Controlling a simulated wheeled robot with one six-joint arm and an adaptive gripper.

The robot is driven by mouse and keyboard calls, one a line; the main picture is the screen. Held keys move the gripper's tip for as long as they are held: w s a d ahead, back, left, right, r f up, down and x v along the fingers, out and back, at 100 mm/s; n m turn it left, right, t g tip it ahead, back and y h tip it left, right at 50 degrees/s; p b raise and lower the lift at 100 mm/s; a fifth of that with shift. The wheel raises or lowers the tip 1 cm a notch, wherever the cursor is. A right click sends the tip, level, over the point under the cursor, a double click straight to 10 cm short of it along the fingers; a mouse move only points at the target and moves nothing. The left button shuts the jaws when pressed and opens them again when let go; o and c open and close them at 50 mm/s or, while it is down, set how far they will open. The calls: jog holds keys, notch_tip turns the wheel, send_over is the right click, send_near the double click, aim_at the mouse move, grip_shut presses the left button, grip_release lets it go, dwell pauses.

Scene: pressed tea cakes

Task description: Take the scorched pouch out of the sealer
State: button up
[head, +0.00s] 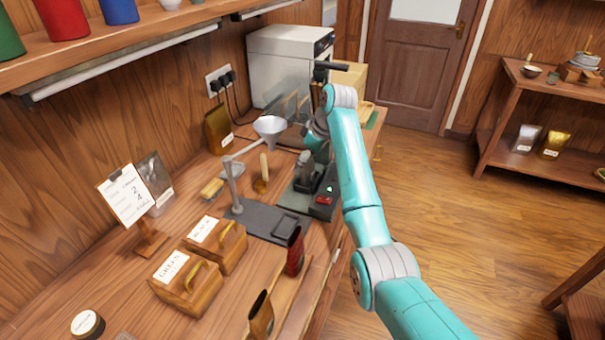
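The sealer (324,200) appears to be the low dark device with a red patch at the bench's right edge, partly behind my arm. My gripper (306,165) points down at the sealer's left part. It is small and dark against the dark device, so I cannot tell whether its fingers are open or touching anything. I cannot make out a scorched pouch in the sealer; my gripper and arm hide part of that area. A brown pouch with a white label (219,130) stands upright by the wall, apart from the sealer.
A grey scale-like base with a post (264,222) lies in front of the sealer. Wooden boxes marked GREEN (187,283) and BLACK (216,244) are nearer. A white oven-like box (287,65) stands at the back.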

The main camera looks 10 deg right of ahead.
jog(key=c, duration=1)
jog(key=shift+r, duration=0.15)
